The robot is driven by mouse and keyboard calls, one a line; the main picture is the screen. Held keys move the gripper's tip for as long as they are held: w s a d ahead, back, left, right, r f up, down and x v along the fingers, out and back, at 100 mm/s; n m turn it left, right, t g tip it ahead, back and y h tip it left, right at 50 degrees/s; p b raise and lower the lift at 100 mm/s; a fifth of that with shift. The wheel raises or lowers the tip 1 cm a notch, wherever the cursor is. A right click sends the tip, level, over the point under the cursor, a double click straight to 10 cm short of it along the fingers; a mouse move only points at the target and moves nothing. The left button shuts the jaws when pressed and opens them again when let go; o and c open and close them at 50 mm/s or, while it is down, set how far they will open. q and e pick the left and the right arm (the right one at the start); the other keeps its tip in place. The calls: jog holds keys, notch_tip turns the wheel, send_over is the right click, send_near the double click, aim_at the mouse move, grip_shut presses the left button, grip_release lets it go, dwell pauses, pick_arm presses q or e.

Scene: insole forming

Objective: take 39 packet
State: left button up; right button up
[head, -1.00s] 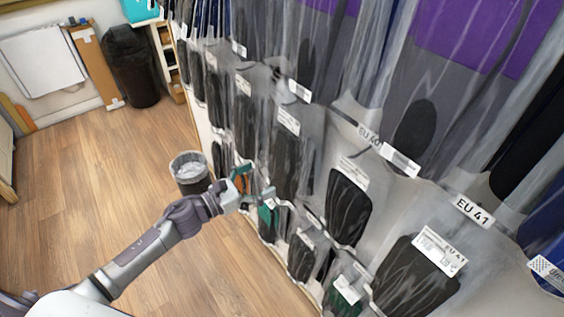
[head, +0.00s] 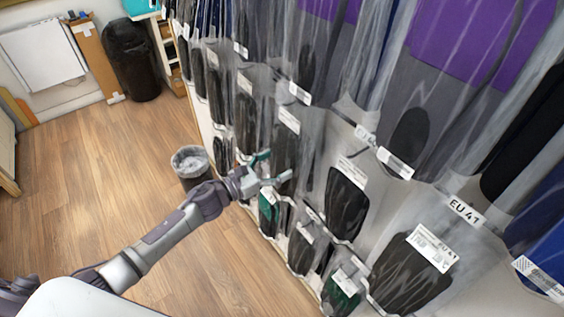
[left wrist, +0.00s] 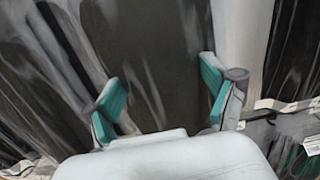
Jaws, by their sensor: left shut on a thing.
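My left gripper (head: 272,167) is at the front of the wall of hanging packets, at the lower edge of a dark packet (head: 289,143) with a white label. No size 39 can be read on it. In the left wrist view, the teal-padded fingers (left wrist: 163,90) stand apart on either side of a dark clear-wrapped packet (left wrist: 165,60) and are shut on it. The exact contact is hard to see. My right gripper is not in view.
Packets marked EU 41 (head: 412,268) and others hang to the right. Lower packets, one with a green insole (head: 268,212), hang just below the gripper. A small bin (head: 190,165) stands on the floor behind my arm. The wooden floor at left is clear.

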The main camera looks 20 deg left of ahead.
pick_arm(q)
jog(key=shift+r, duration=0.1)
jog(key=shift+r, duration=0.5)
jog(key=b+v, duration=0.5)
jog(key=v, duration=1.3)
jog(key=shift+r, duration=0.15)
